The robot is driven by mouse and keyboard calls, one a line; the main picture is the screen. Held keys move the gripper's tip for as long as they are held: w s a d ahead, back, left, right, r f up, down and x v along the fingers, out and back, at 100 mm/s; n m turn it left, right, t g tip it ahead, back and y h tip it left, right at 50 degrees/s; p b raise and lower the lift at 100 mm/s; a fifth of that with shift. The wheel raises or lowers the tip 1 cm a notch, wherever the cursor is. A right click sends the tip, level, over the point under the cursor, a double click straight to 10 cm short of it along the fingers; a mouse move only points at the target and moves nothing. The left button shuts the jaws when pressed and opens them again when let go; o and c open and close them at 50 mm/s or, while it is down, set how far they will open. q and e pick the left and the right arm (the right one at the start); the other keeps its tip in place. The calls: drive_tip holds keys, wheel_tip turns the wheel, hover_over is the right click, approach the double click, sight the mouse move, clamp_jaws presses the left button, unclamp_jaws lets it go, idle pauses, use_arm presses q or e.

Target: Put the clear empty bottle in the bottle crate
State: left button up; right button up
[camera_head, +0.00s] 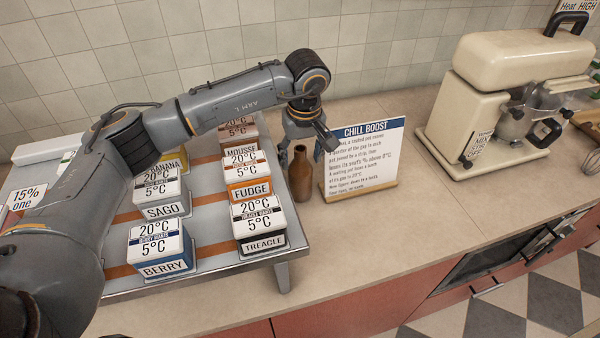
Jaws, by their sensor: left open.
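A brown bottle (300,178) stands upright on the counter between the canister rack and the Chill Boost sign. My left gripper (301,154) is open, pointing down at the bottle's top. Its fingers show on either side of the bottle's neck; I cannot tell whether they touch it. I see no clear bottle and no bottle crate in this view. My right gripper is not in view.
A low grey rack (215,267) holds several labelled canisters, with Fudge (247,190) and Treacle (262,243) nearest the bottle. The Chill Boost sign (362,160) stands close right. A cream mixer (470,110) is further right. The counter (400,235) in front is clear.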

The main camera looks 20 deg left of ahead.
sight(301, 168)
use_arm(q)
drive_tip(key=shift+w+a+f+p, duration=0.1)
drive_tip(key=shift+w+f+p, duration=0.05)
drive_tip(key=shift+f+p, duration=0.3)
drive_tip(key=shift+w+a+f+p, duration=0.15)
drive_tip(key=shift+f+p, duration=0.15)
drive_tip(key=shift+f, duration=0.2)
drive_tip(key=f+p, duration=0.1)
drive_tip(key=f, duration=0.2)
drive_tip(key=shift+w+a+f+p, duration=0.1)
drive_tip(key=shift+w+f+p, duration=0.05)
drive_tip(key=shift+w+p, duration=0.2)
drive_tip(key=shift+f, duration=0.35)
drive_tip(key=c, duration=1.1)
drive_tip(key=shift+w, duration=0.1)
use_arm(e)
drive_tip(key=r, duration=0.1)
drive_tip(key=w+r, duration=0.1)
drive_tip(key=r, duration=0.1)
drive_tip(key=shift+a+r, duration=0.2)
use_arm(q)
drive_tip(key=shift+r, duration=0.15)
